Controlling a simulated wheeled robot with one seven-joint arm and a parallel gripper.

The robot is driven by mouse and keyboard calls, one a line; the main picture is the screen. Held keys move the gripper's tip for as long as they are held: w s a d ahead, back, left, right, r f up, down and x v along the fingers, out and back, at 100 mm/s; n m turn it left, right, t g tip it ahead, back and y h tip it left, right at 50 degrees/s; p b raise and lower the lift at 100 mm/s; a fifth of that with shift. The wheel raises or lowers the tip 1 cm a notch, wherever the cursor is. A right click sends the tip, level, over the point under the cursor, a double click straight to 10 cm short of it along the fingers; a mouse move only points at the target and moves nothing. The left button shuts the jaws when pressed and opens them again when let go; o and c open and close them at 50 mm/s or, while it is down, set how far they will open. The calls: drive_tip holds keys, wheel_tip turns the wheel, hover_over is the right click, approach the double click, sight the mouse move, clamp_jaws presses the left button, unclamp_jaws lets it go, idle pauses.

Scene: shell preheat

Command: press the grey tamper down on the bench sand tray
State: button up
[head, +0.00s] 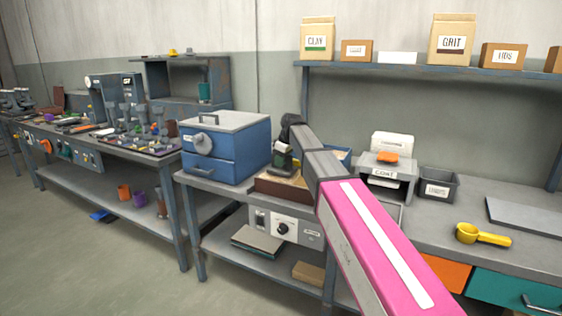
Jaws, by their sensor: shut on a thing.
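The bench sand tray (268,187) is a brown, low-walled box on the middle bench, right of the blue cabinet. My gripper (283,146) is over the tray at the end of my grey and pink arm. It is shut on the grey tamper (283,160), a small dark grey piece with a paler band near its top. The tamper's lower end is at or just over the sand; I cannot tell whether it touches. My arm hides the right part of the tray, and the fingertips are small and dark.
A blue two-part cabinet (226,146) stands close left of the tray. Right of my arm are a grey machine marked COAT (388,172), a dark bin (439,184) and a yellow scoop (482,236). A shelf (430,70) with boxes hangs above.

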drive_tip(key=shift+f, duration=0.4)
idle(1.3)
drive_tip(key=shift+r, duration=3.55)
